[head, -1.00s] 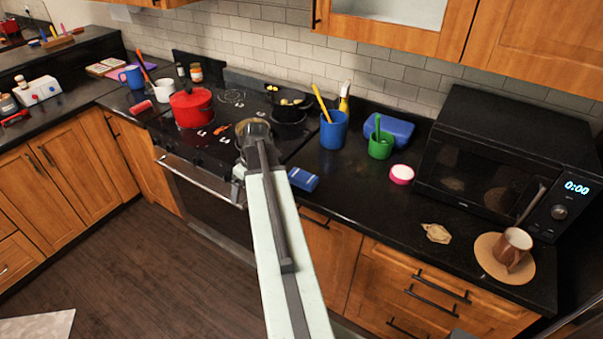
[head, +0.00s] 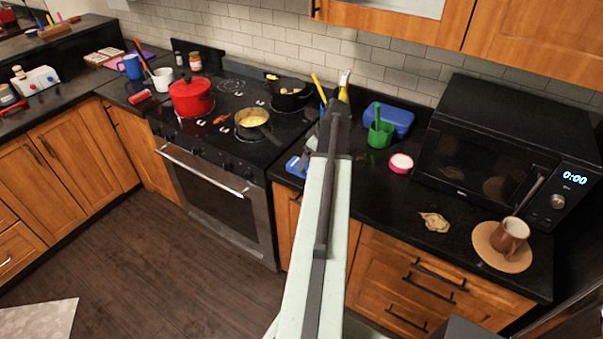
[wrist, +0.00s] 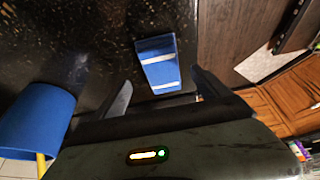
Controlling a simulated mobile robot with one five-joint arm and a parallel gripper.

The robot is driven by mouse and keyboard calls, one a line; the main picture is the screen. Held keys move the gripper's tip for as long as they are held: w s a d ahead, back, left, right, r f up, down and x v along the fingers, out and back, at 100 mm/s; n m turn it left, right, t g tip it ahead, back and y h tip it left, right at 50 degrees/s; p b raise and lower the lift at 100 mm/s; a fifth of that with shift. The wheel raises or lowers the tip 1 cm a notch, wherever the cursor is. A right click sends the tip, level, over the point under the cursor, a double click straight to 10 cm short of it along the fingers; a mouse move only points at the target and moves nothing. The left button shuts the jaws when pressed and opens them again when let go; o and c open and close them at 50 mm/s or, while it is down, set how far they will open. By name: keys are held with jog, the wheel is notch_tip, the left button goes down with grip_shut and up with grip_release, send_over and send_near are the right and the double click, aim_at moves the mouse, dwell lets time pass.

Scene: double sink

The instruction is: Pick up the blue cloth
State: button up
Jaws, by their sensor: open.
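The blue cloth (wrist: 158,64) looks like a small folded block with pale stripes across it. In the wrist view it lies on the dark counter, between and beyond my finger tips. In the head view the cloth (head: 292,165) shows at the counter's front edge beside the stove, partly hidden by my arm. My gripper (wrist: 160,84) is open and empty, with one finger on each side of the cloth in the picture. I cannot tell its height above the counter. In the head view my arm covers most of the gripper.
A blue cup (wrist: 38,120) stands close to my left finger in the wrist view. A green cup (head: 380,134), a blue box (head: 396,117) and a pink-rimmed dish (head: 401,163) stand right of my arm. A pan (head: 250,120) sits on the stove.

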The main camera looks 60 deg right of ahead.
jog(key=b+x, duration=0.3)
jog(key=x, duration=0.2)
jog(key=shift+a+b, duration=0.1)
jog(key=shift+b, duration=0.25)
jog(key=shift+r, duration=0.2)
jog(key=shift+c, duration=0.6)
jog(key=c, duration=1.3)
jog(key=shift+c, duration=0.2)
jog(key=shift+r+p, duration=0.15)
jog(key=shift+p, duration=0.15)
